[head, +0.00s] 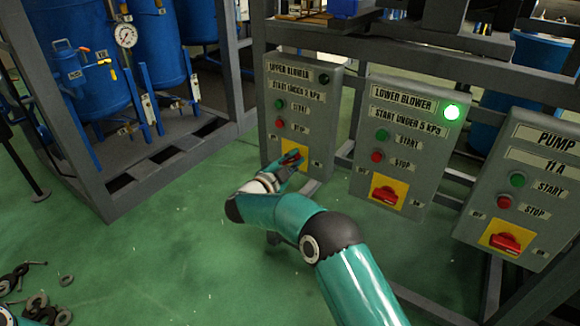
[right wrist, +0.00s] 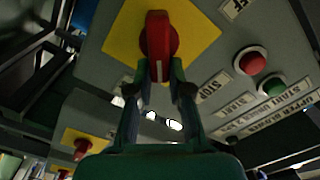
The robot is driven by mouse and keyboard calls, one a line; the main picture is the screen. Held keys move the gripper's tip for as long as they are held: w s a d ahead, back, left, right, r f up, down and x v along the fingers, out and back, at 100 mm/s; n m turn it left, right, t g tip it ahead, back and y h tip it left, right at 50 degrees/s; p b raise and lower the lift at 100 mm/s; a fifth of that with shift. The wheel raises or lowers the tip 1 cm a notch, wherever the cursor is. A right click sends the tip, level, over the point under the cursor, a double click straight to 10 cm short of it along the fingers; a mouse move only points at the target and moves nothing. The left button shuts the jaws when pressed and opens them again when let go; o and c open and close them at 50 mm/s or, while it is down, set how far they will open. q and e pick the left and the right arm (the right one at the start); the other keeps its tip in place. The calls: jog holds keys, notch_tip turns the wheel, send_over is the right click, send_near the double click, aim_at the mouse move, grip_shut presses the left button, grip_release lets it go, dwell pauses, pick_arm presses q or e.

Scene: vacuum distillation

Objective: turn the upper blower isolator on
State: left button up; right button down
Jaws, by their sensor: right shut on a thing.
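The upper blower box (head: 300,115) is a grey panel with a dark lamp (head: 324,79), a green start button (head: 279,104) and a red stop button (head: 279,124). Its isolator is a red handle (right wrist: 158,38) on a yellow plate (right wrist: 120,32), seen close in the right wrist view. My right gripper (right wrist: 164,82) is shut on the near end of this handle. In the head view my right gripper (head: 291,160) covers most of the isolator. A white line shows on the handle, between the fingertips. My left gripper is not in view.
The lower blower box (head: 415,150) stands to the right, its green lamp (head: 452,112) lit and its red isolator (head: 385,194) horizontal. The pump box (head: 535,180) is further right. Blue tanks (head: 85,75) stand in a grey frame at left. Loose rings (head: 37,300) lie on the floor.

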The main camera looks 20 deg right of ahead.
jog(key=shift+s+d+f+m+b, duration=0.15)
jog(key=shift+f+m+b, duration=0.2)
jog(key=shift+m+b, duration=1)
jog(key=shift+s+d+f+m+b, duration=0.15)
jog(key=shift+f+m+b, duration=0.2)
jog(key=shift+m+b, duration=0.95)
jog(key=shift+s+d+f+m+b, duration=0.15)
jog(key=shift+f+m+b, duration=0.2)
jog(key=shift+m+b, duration=1)
jog(key=shift+w, duration=0.1)
jog(key=c, duration=1.2)
grip_release()
jog(key=shift+o, duration=0.6)
jog(key=shift+a+r, duration=0.1)
jog(key=v, duration=1.2)
